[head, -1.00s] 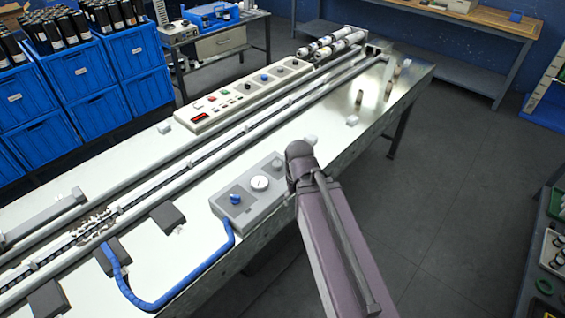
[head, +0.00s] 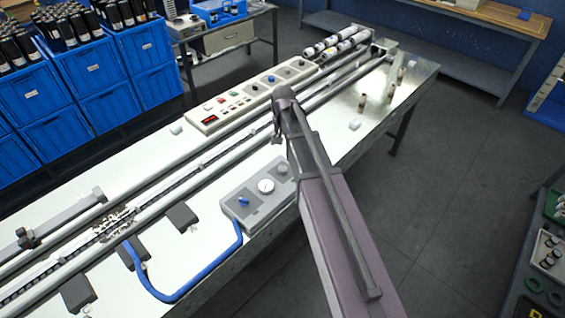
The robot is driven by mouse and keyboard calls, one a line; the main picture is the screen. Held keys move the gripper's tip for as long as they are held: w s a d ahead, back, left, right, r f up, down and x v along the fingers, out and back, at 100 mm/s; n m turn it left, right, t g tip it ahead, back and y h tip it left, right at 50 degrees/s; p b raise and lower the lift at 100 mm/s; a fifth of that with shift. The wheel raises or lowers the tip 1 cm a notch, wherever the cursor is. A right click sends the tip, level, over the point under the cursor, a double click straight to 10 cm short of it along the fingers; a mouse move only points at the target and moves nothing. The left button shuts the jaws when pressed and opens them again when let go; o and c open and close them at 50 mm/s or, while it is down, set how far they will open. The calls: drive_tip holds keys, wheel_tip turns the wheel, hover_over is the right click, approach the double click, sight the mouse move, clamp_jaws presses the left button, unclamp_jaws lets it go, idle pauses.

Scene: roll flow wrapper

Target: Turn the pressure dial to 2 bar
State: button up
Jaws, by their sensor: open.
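The grey control box (head: 258,203) sits on the near edge of the long machine table. It carries a blue knob (head: 243,201) at its left, a round white gauge (head: 266,186) in the middle and a grey knob (head: 282,169) at its right. Markings and the gauge reading are too small to read, so I cannot tell which knob is the pressure dial. My gripper (head: 277,138) shows only as a small dark end beside my arm, over the rails beyond the box. It is open, and apart from the knobs in the picture. My arm partly hides it.
A blue hose (head: 208,283) runs from the box across the table. A long cream panel (head: 240,104) with buttons and knobs stands behind the rails (head: 180,217). Blue crates (head: 104,110) with black bottles stand at the back left. A small white block (head: 355,124) lies on the right.

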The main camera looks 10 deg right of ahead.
sight(283, 168)
drive_tip(key=shift+w, duration=0.2)
idle(0.4)
wheel_tip(283, 168, down, 14)
drive_tip(key=b, duration=1.4)
drive_tip(key=shift+r, duration=0.2)
drive_tip(key=c, duration=1.1)
